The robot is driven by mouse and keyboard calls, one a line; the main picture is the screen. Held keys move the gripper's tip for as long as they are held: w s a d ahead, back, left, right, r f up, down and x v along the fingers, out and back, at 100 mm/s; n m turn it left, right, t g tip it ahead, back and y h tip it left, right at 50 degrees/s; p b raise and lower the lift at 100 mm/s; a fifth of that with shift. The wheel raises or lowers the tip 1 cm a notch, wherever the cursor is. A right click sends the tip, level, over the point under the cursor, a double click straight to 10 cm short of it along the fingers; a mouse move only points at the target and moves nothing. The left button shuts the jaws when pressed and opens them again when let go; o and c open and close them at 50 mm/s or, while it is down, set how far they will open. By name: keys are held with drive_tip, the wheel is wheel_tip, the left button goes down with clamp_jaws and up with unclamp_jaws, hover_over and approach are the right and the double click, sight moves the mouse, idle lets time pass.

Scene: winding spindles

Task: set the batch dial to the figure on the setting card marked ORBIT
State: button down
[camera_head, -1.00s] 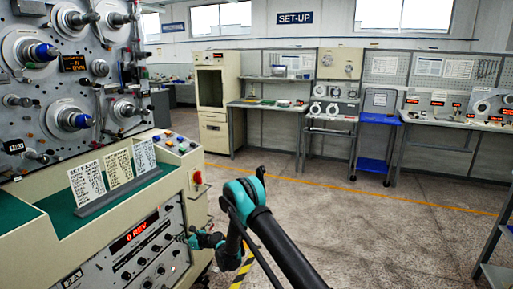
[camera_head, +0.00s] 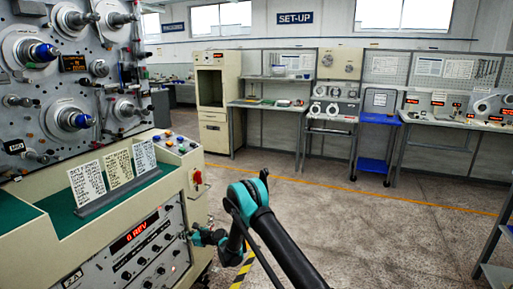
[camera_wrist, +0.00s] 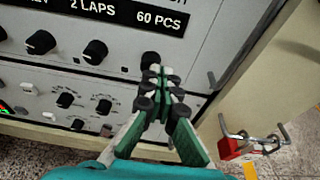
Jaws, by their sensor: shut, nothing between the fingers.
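Three white setting cards stand in a dark holder on the machine's green ledge: left (camera_head: 87,183), middle (camera_head: 118,168) and right (camera_head: 145,156). Their print is too small to read, so I cannot tell which is marked ORBIT. In the wrist view, a row of black knobs sits below a label strip (camera_wrist: 110,12) reading "2 LAPS" and "60 PCS". My gripper (camera_wrist: 155,80) is shut and empty, its tips just in front of the knob (camera_wrist: 150,58) under "60 PCS". I cannot tell if they touch it. My gripper (camera_head: 193,237) also shows at the panel's right side in the head view.
A red display (camera_head: 134,232) on the panel reads "0 REV". Smaller knobs (camera_wrist: 66,100) sit lower on the panel. A red padlock (camera_wrist: 230,148) hangs at a latch near the panel's right edge. Open floor (camera_head: 340,220) lies to the right.

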drive_tip(key=shift+r+x, duration=0.2)
drive_tip(key=shift+x, duration=0.55)
drive_tip(key=shift+r+x, duration=0.15)
drive_tip(key=shift+x, duration=0.6)
drive_tip(key=shift+r+x, duration=0.2)
drive_tip(key=shift+x, duration=0.55)
drive_tip(key=shift+a+f, duration=0.1)
drive_tip(key=shift+a, duration=0.1)
drive_tip(key=shift+s+a, duration=0.2)
drive_tip(key=shift+s, duration=0.35)
drive_tip(key=shift+s+a, duration=0.25)
drive_tip(key=shift+s, duration=0.3)
drive_tip(key=shift+s+r, duration=0.1)
drive_tip(key=shift+r, duration=0.2)
drive_tip(key=v, duration=0.3)
drive_tip(key=f+v, duration=0.1)
drive_tip(key=v, duration=0.1)
drive_tip(key=shift+s+d, duration=0.2)
drive_tip(key=shift+d, duration=0.35)
